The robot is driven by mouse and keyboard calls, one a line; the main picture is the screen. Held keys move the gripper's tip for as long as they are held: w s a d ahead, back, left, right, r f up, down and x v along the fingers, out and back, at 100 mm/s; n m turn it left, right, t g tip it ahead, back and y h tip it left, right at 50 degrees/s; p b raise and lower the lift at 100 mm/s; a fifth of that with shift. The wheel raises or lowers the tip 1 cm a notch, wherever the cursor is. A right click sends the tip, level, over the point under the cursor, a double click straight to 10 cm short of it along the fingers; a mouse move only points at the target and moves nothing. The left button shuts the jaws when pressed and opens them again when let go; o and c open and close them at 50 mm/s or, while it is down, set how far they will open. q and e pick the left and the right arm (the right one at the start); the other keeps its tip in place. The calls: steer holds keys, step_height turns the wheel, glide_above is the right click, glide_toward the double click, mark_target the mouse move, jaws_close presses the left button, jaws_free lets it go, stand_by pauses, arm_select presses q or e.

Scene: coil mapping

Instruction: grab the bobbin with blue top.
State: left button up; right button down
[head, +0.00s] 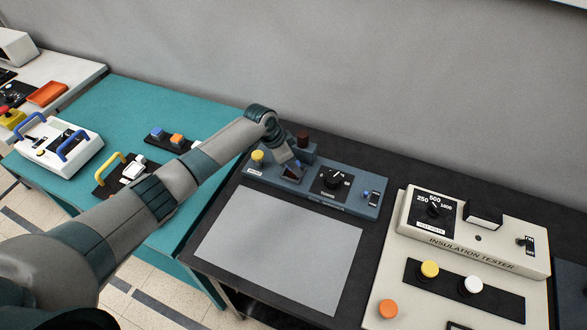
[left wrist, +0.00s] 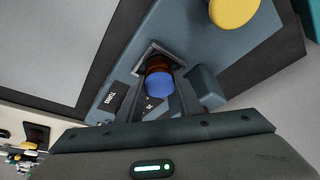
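The bobbin with the blue top (left wrist: 159,83) has a dark red-brown body and shows in the left wrist view between the fingers of my left gripper (left wrist: 162,72). The fingers flank it closely; whether they press on it is not clear. In the head view my left gripper (head: 291,168) points down at the blue-grey device, beside its black dial, and largely hides the bobbin. My right gripper is not in view.
The blue-grey device (head: 357,207) has a yellow-topped part (head: 257,157) to the left and a dark red part (head: 303,138) behind. A bare grey mat (head: 280,245) lies in front. An insulation tester (head: 475,245) stands right; a teal table (head: 190,105) is left.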

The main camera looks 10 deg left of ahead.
mark_target(299, 163)
arm_select(q)
steer(key=shift+r, duration=0.2)
steer(key=shift+c, duration=0.5)
steer(key=shift+r+b, duration=0.6)
steer(key=shift+r, duration=0.05)
steer(key=shift+s+d+r+b, duration=0.1)
steer(key=shift+d+r+b, duration=0.1)
steer(key=shift+r+b, duration=0.75)
steer(key=s+d+r+b, duration=0.3)
steer(key=s+d+r, duration=0.3)
steer(key=d, duration=0.3)
steer(key=shift+s+r, duration=0.25)
steer(key=shift+r, duration=0.5)
